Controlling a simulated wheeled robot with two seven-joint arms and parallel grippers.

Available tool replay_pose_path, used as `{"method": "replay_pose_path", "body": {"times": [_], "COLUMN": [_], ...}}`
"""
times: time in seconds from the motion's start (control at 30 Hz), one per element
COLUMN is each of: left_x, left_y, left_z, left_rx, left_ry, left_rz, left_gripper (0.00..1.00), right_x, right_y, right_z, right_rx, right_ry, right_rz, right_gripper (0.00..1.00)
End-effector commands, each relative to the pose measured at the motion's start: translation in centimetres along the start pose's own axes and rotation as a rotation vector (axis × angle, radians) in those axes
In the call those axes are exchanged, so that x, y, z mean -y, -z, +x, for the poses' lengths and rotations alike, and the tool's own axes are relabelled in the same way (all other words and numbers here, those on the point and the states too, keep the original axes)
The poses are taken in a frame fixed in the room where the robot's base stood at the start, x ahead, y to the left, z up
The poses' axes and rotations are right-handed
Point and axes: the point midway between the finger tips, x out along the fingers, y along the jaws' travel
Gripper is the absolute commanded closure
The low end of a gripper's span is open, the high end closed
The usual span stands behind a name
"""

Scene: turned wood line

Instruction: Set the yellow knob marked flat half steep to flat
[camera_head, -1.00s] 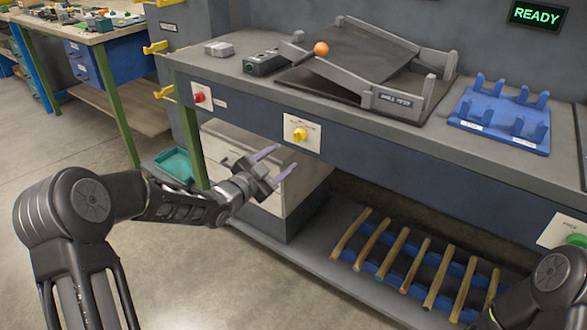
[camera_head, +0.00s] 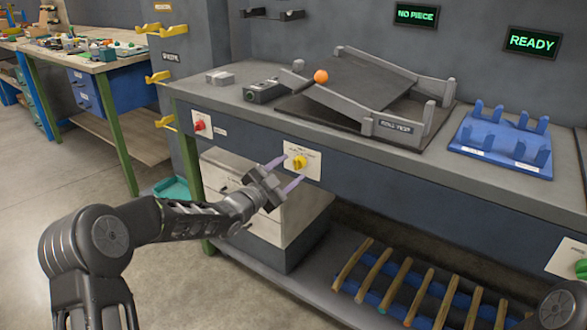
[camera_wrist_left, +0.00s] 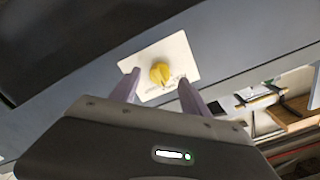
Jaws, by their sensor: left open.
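The yellow knob (camera_head: 299,162) sits on a white plate (camera_head: 314,168) on the front face of the grey bench. My left gripper (camera_head: 285,173) is open and empty, with its two lilac fingers pointing at the plate, one on either side of the knob's line. In the left wrist view the knob (camera_wrist_left: 160,73) shows beyond and between the fingertips (camera_wrist_left: 158,78), apart from them. Small marks on the plate are too small to read, and the knob's setting cannot be told. My right gripper is not in view.
A red knob (camera_head: 199,125) is to the left on the bench front. A green button (camera_head: 582,268) is at the far right. On the bench top are a ramp with an orange ball (camera_head: 321,76) and a blue rack (camera_head: 500,142). Several wooden rods (camera_head: 405,285) lie on the lower shelf.

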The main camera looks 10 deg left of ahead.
Motion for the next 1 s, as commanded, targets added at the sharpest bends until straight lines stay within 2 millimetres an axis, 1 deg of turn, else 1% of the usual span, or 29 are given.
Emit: {"method": "replay_pose_path", "body": {"times": [0.03, 0.1, 0.2, 0.5, 1.0], "left_x": [-0.1, -0.1, 0.0, 0.0, 0.0], "left_y": [0.0, 0.0, 0.0, 0.0, 0.0], "left_z": [0.8, 1.6, 2.2, 2.4, 2.4], "left_rx": [-0.002, -0.002, -0.001, 0.000, 0.000], "left_ry": [-0.001, 0.000, 0.000, 0.000, 0.000], "left_rz": [-0.001, -0.001, -0.001, -0.001, -0.001], "left_gripper": [0.46, 0.46, 0.46, 0.47, 0.88], "right_x": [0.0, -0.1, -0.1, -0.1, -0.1], "right_y": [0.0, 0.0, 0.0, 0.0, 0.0], "right_z": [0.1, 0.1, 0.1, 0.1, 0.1], "right_rx": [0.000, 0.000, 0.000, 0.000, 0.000], "right_ry": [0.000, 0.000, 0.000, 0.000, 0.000], "right_rz": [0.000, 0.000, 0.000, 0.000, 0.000], "right_gripper": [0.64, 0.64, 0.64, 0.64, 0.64]}}
